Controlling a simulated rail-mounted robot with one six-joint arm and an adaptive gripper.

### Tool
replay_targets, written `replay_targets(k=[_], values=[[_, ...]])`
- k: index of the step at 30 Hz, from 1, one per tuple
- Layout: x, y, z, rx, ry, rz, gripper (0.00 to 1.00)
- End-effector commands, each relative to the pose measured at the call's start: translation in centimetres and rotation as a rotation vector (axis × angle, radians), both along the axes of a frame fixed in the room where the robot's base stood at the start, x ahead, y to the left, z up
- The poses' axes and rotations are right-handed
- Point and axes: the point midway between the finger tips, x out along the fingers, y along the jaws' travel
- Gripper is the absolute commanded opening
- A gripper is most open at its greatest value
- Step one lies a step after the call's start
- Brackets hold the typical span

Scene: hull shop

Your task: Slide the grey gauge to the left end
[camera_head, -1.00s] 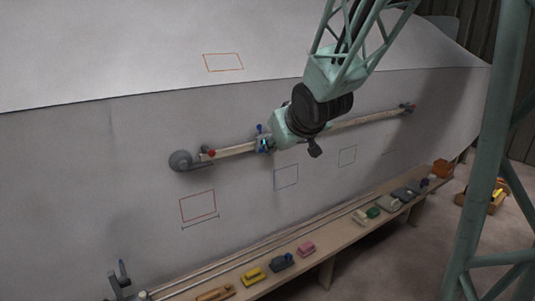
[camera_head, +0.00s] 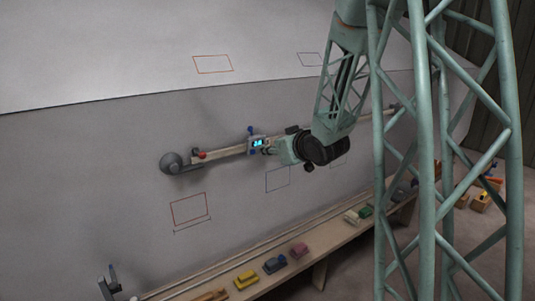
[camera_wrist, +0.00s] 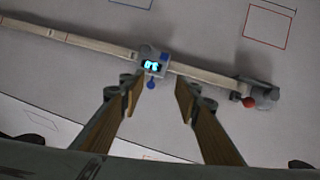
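The grey gauge (camera_head: 257,143) with a lit blue display sits on a pale rail (camera_head: 228,152) fixed along the hull wall, a short way from its left end. A blue knob sticks up from it. In the wrist view the gauge (camera_wrist: 153,66) lies just beyond my fingertips, roughly centred between them, with a blue knob on the near side. My gripper (camera_wrist: 158,92) is open and empty, and I see no clear contact. In the head view my gripper (camera_head: 272,148) is at the gauge's right side, its fingertips small and partly unclear.
The rail's left end has a red ball (camera_head: 201,154) and a round grey mount (camera_head: 172,163); the ball (camera_wrist: 249,102) is at right in the wrist view. Outlined rectangles mark the wall. The rail between gauge and red ball looks clear.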

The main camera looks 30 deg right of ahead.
Motion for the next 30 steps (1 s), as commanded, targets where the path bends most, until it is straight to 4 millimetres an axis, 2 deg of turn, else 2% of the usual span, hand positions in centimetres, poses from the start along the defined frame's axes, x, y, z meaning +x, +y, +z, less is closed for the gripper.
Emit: replay_targets(k=[15, 30], values=[[2.7, -3.7, -4.4, 0.058, -0.149, 0.067, 0.30], [2.7, -6.9, -8.3, 0.143, -0.307, 0.123, 0.30]])
